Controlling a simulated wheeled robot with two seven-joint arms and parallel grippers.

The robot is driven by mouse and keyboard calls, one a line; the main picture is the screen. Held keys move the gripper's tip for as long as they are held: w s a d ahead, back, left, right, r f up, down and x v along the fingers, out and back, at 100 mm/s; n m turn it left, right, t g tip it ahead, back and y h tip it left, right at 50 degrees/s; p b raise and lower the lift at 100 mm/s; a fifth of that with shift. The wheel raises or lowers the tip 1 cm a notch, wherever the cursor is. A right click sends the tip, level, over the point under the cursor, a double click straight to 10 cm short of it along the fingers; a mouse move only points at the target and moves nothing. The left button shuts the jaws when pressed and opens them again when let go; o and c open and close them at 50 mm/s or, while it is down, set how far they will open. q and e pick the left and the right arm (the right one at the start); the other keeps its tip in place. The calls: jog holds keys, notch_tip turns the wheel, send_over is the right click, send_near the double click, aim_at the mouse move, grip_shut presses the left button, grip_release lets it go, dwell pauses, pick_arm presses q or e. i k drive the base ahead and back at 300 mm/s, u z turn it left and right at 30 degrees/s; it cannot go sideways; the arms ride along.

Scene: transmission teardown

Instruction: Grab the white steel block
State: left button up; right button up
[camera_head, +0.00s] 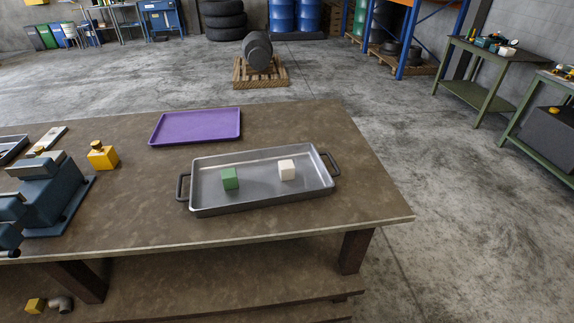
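The white steel block (287,170) is a small pale cube. It sits in the right half of a grey metal tray (262,192) with a black handle at each end. A green block (230,179) of similar size sits in the left half of the same tray, apart from the white one. The tray rests near the front right of the brown workbench (330,226). Neither of my grippers shows in the head view.
A purple tray (196,127) lies behind the metal tray. A yellow bottle-like container (102,156) and a blue-grey vise (48,190) stand at the left. The bench top right of the metal tray is clear. Green side tables (481,85) stand far right.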

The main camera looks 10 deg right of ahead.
aim_at(286, 167)
jog(key=z, duration=2.65)
jog(key=i, duration=2.55)
jog(key=u, duration=3.2)
